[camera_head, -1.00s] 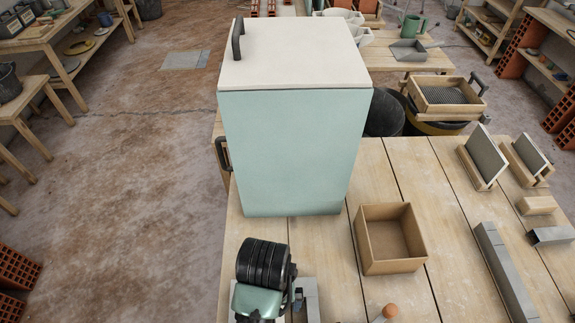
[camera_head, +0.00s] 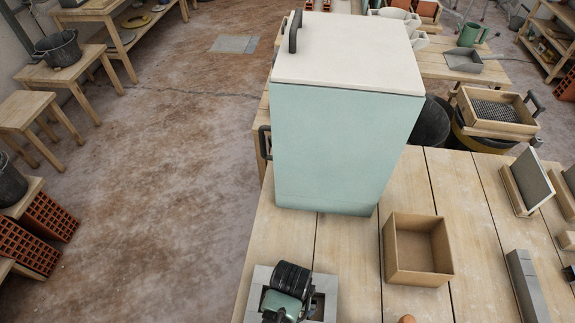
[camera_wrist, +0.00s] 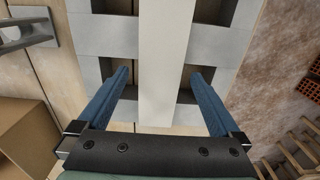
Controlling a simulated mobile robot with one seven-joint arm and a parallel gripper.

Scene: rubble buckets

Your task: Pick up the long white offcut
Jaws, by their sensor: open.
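In the wrist view, the long white offcut (camera_wrist: 165,65) is a pale flat strip running from the top edge down to between my fingers. It lies over a grey piece with square openings (camera_wrist: 110,40). My gripper (camera_wrist: 159,78) is open, with one blue finger on each side of the strip and a gap on both sides. I cannot tell how far the fingertips are above the grey piece. In the head view, my wrist hides most of the grey piece (camera_head: 262,284), and I cannot make out the offcut there.
A tall pale green cabinet (camera_head: 340,150) with a white top stands on the plank table (camera_head: 345,260), behind my arm. An open cardboard box (camera_head: 417,277) is to the right. A grey metal bar (camera_head: 523,285) and an upright panel (camera_head: 533,180) are farther right.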

